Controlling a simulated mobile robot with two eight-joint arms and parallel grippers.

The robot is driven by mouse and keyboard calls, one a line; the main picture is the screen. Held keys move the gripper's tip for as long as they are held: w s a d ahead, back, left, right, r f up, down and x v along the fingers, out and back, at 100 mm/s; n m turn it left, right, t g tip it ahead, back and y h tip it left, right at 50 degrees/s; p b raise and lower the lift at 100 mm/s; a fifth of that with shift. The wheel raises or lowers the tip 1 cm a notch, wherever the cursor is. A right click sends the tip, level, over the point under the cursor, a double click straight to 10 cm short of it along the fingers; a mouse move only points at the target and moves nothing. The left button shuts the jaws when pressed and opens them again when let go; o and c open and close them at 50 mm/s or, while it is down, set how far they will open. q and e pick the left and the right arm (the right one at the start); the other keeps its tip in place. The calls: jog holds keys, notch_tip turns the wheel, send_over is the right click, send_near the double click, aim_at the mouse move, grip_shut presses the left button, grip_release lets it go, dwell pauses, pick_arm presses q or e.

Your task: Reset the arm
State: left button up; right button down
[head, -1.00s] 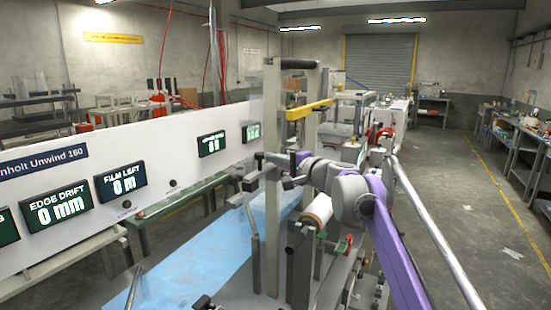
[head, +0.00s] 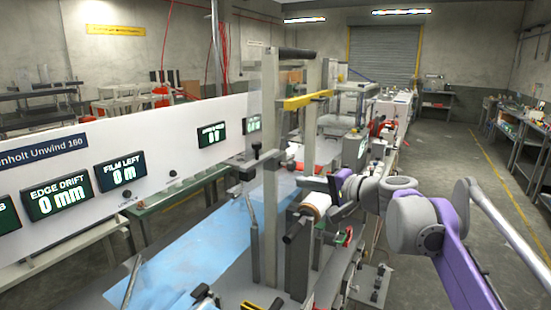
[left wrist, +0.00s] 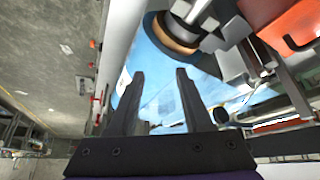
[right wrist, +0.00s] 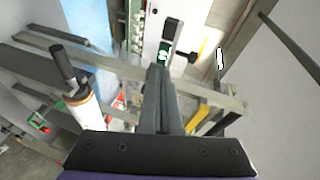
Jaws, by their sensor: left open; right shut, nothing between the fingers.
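My right arm (head: 430,225) comes in from the right in the head view. Its gripper (head: 306,183) is beside the upright posts of the film machine, near the white roll with the orange end (head: 315,204). In the right wrist view my right gripper (right wrist: 162,72) has its fingers together with nothing between them. The roll (right wrist: 88,108) lies to the left of them there. In the left wrist view my left gripper (left wrist: 160,75) is open and empty, its fingers apart above blue film (left wrist: 196,88). My left gripper is not seen in the head view.
A white panel (head: 75,205) with several displays runs along the left. Upright posts (head: 270,190) and a yellow bar (head: 305,100) stand close to my right gripper. Blue film (head: 190,255) lies below. An open floor aisle (head: 470,180) is at the right.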

jog(key=s+f+n+g+h, duration=0.4)
jog(key=s+f+n, duration=0.1)
jog(key=s+f, duration=1.3)
jog(key=s+d+f+n+g+h, duration=0.1)
jog(key=s+d+f+h, duration=0.2)
jog(key=s+f, duration=0.5)
jog(key=s+d+f+n+g+h, duration=0.1)
jog(key=s+d+f+n+h, duration=0.1)
jog(key=s+f, duration=0.6)
notch_tip(320, 180, down, 4)
jog(key=d+h, duration=0.1)
jog(key=d, duration=0.1)
jog(key=shift+s+d+r, duration=0.2)
jog(key=shift+s+d, duration=0.1)
jog(key=shift+d, duration=0.05)
jog(key=shift+w+a, duration=0.1)
jog(key=shift+a, duration=0.05)
